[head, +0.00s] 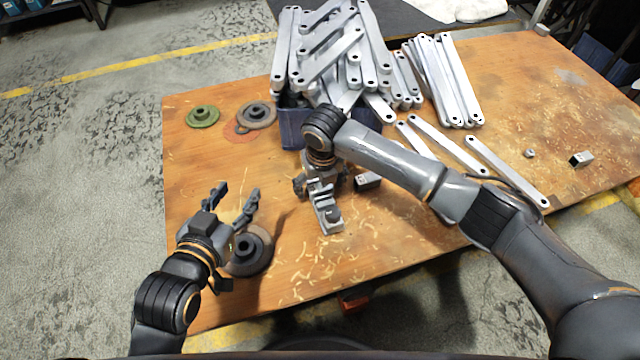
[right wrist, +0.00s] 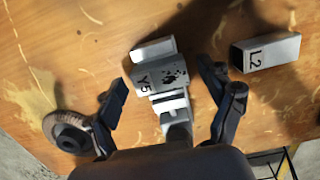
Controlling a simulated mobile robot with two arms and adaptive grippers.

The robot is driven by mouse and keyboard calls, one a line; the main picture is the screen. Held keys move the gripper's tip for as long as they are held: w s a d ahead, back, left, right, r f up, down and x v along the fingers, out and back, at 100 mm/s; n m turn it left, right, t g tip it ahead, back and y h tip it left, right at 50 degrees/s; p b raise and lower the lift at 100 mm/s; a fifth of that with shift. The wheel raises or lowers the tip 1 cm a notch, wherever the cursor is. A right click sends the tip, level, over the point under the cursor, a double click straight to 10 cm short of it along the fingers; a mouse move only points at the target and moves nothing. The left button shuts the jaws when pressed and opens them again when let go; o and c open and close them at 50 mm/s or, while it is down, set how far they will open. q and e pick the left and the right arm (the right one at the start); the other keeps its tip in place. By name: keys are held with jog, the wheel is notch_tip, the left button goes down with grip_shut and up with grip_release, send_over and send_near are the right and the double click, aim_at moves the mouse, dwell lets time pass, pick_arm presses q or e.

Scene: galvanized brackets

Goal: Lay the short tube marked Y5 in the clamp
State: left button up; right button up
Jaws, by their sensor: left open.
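The short tube marked Y5 (right wrist: 158,76) shows in the right wrist view, its label facing up. It sits on or between the pale metal parts of the clamp (right wrist: 174,104); I cannot tell how deep it lies. In the head view the clamp (head: 330,222) stands on the wooden table below my right gripper, which largely hides the tube. My right gripper (right wrist: 165,95) is open, with its fingers apart on either side of the tube and clamp, seemingly not touching the tube. My left gripper (head: 236,194) is open and empty over the table's left part.
A tube marked L2 (right wrist: 265,53) lies just right of the clamp. A flanged disc (head: 250,250) lies by my left gripper; a green disc (head: 202,117) and a grey one (head: 256,115) lie farther back. A blue bin (head: 292,128) of metal bars stands behind, with loose bars (head: 505,170) to its right.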

notch_tip(320, 180, up, 12)
jog(key=s, duration=0.1)
jog(key=shift+s+d, duration=0.2)
dwell(0.4)
jog(key=shift+f, duration=0.1)
dwell(0.3)
